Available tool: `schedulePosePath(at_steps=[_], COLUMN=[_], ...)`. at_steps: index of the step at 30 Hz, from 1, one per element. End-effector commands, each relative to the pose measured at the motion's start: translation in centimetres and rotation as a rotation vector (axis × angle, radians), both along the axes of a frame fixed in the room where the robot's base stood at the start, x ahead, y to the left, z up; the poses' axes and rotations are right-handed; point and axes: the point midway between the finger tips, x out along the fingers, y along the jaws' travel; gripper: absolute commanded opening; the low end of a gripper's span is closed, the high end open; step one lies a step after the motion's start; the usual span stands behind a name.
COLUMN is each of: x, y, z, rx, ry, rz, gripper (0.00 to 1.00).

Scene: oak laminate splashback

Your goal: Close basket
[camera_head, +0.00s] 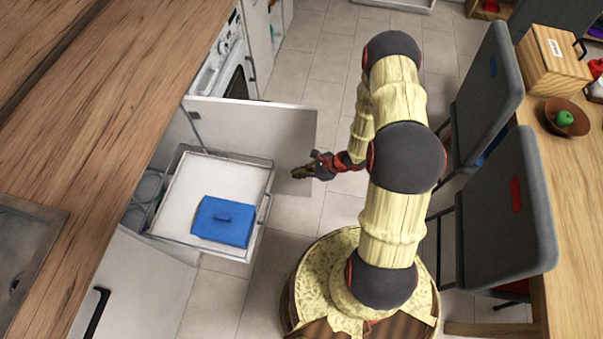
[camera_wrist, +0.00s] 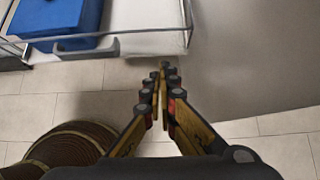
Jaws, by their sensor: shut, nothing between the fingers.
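The pull-out basket (camera_head: 228,169) is a white tray with a metal rim, slid out from the cabinet under the counter in the head view. A blue lidded box (camera_head: 222,221) sits in its near right part. My gripper (camera_head: 299,174) is shut and empty, to the right of the basket and apart from it, close to the open cabinet door. In the wrist view the basket's wire rim and grey front handle (camera_wrist: 90,48) show at upper left, beyond my gripper (camera_wrist: 165,72). The blue box (camera_wrist: 60,22) shows there in part.
An open white cabinet door (camera_head: 255,130) stands out behind the basket, and fills the upper right of the wrist view. The wooden counter (camera_head: 90,110) is at left. Grey chairs (camera_head: 495,210) and a wooden table (camera_head: 572,200) are at right. Tiled floor (camera_head: 222,290) is free before the basket.

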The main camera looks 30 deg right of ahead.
Motion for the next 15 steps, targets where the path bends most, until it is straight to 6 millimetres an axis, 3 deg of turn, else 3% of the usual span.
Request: schedulePosePath(at_steps=[8, 15], x=[2.3, 4.3], y=[3.2, 5.6], z=[-4.2, -3.9], rx=[0.000, 0.000], ry=[0.001, -0.001], rz=[0.005, 0.004], gripper=[0.00, 0.00])
